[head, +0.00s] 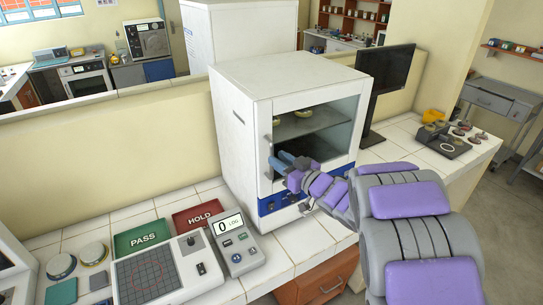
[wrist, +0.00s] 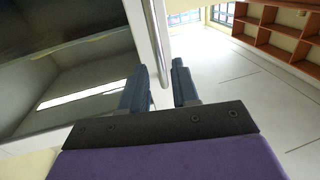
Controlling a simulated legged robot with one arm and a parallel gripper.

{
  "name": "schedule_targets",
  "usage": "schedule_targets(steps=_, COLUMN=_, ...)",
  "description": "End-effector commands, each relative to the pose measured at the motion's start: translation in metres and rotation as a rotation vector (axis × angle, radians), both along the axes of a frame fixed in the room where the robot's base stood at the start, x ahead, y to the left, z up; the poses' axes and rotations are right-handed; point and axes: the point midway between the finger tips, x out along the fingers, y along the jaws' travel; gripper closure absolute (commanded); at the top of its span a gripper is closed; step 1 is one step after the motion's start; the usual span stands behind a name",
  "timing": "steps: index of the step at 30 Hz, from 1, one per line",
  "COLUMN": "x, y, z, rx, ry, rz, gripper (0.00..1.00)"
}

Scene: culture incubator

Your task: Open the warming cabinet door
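The warming cabinet (head: 240,150) is a white box on the tiled counter, with a glass-front door (head: 335,105) that looks closed. Its vertical grey bar handle (head: 268,150) is on the door's left side. In the wrist view the handle (wrist: 155,40) runs down between my two blue fingers. My gripper (head: 281,161) is at the handle's height in front of the door, and in the wrist view my gripper (wrist: 161,85) is open with a finger on each side of the bar. Gaps show beside the bar; contact cannot be told. My arm covers the door's lower right.
Round dishes stand inside the cabinet behind the glass. A dark monitor (head: 387,80) stands to its right. At the front left are a green PASS mat (head: 142,238), a red HOLD mat (head: 198,216) and a grey meter (head: 234,244). An orange-brown drawer (head: 325,283) is under the counter.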

Motion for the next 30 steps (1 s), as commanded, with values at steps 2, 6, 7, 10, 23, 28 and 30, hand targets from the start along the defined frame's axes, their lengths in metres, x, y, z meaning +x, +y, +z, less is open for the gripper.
schedule_targets(steps=2, x=0.009, y=0.011, z=-0.001, rx=0.002, ry=0.001, rz=0.003, gripper=0.70)
schedule_targets(steps=6, x=0.021, y=0.022, z=0.000, rx=0.001, ry=-0.001, rz=0.000, gripper=0.70)
schedule_targets(steps=7, x=0.023, y=0.024, z=0.001, rx=0.001, ry=-0.002, rz=0.000, gripper=0.70)
schedule_targets(steps=10, x=0.027, y=0.029, z=0.001, rx=0.001, ry=-0.001, rz=0.001, gripper=0.70)
schedule_targets(steps=23, x=0.029, y=0.030, z=0.000, rx=0.001, ry=0.001, rz=-0.001, gripper=0.79)
schedule_targets(steps=28, x=0.029, y=0.030, z=0.000, rx=0.001, ry=0.001, rz=-0.001, gripper=0.95)
schedule_targets(steps=30, x=0.029, y=0.030, z=0.000, rx=0.001, ry=0.001, rz=-0.001, gripper=1.00)
